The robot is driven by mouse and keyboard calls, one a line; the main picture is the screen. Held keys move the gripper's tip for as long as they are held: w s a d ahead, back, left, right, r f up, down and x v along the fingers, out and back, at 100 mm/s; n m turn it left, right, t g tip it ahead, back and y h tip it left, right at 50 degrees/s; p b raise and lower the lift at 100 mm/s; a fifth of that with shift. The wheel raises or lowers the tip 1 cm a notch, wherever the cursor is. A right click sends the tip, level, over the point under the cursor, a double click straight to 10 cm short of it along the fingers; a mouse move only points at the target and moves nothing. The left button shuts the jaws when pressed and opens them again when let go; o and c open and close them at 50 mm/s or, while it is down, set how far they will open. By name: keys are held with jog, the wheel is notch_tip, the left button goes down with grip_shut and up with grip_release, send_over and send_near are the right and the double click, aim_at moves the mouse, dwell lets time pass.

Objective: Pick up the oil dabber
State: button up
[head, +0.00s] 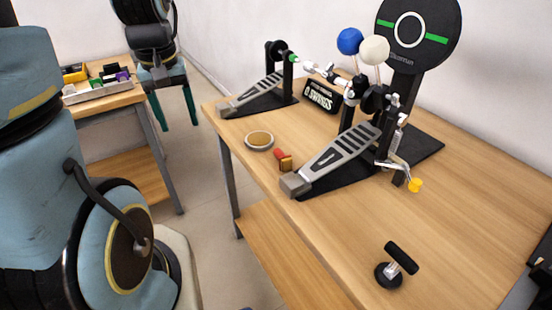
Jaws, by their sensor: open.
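The task's oil dabber seems to be the small red-and-amber piece (284,159) on the wooden bench, but it is small and I cannot be sure. It lies near the bench's left edge, beside the footboard of the nearer pedal. My gripper (177,124) is at the upper left, with two teal fingers spread apart and pointing down. It is open and empty. In the picture it is left of the bench, above the gap by the side table, and well apart from the red-and-amber piece.
A round tan dish (259,140) lies close behind the small piece. The nearer pedal (340,158) and farther pedal (255,95) stand on the bench. A black T-handled tool (397,263) stands in front. A tray (97,88) sits on the side table. The bench's front middle is clear.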

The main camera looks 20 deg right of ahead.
jog(key=w+d+f+b, duration=0.1)
jog(key=d+f+b, duration=0.15)
jog(key=d, duration=0.35)
jog(key=d+f+b, duration=0.1)
jog(key=d+b, duration=0.2)
jog(key=d, duration=0.4)
jog(key=g+b, duration=0.1)
jog(key=b, duration=0.2)
send_over(281, 153)
jog(key=shift+n, duration=0.4)
notch_tip(281, 153, down, 11)
jog(key=shift+f+p, duration=0.15)
jog(key=shift+p, duration=0.8)
jog(key=shift+c, duration=0.3)
grip_shut()
